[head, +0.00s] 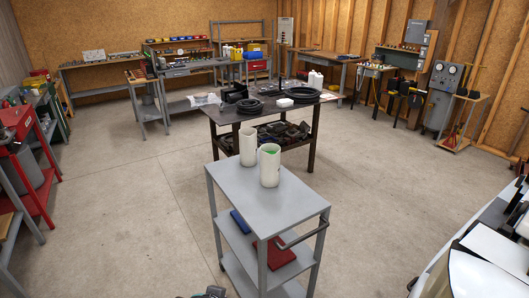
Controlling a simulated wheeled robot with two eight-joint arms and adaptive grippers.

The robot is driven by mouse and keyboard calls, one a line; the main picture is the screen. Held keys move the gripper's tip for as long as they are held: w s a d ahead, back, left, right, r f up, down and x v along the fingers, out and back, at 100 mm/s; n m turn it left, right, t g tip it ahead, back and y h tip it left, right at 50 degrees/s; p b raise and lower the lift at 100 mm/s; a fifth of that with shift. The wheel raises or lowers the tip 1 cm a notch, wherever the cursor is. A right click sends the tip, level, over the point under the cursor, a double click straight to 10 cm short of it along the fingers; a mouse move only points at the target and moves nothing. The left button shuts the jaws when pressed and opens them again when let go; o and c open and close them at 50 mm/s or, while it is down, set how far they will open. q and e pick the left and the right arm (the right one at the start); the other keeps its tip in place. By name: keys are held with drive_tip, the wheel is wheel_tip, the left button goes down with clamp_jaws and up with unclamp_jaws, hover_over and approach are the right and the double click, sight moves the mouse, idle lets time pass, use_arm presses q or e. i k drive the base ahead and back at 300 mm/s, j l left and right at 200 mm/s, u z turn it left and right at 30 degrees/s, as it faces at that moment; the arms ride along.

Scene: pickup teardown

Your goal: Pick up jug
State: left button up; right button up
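Two white jugs stand upright on the top shelf of a grey cart (238,190) in the head view. The nearer jug (270,168) stands right of the farther jug (247,150), close to the cart's far edge. The nearer jug shows some green at its opening. More white containers (315,80) stand on the dark table farther back. Neither gripper can be made out. A small dark part (211,292) shows at the bottom edge, left of the cart, but I cannot tell what it is.
The cart has a handle (303,236) at its near right, and blue and red items on its lower shelves. A dark table (225,114) with black coils stands behind it. A red stand (37,180) is at left, a vehicle part (480,265) at right. Floor beside the cart is clear.

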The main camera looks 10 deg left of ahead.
sight(248, 136)
drive_tip(key=i+j+z, duration=0.1)
drive_tip(key=z, duration=0.4)
drive_tip(key=j+z, duration=0.25)
drive_tip(key=z, duration=0.2)
drive_tip(key=i+j+z, duration=0.1)
drive_tip(key=z, duration=0.4)
drive_tip(key=k+j, duration=0.05)
drive_tip(key=j, duration=0.05)
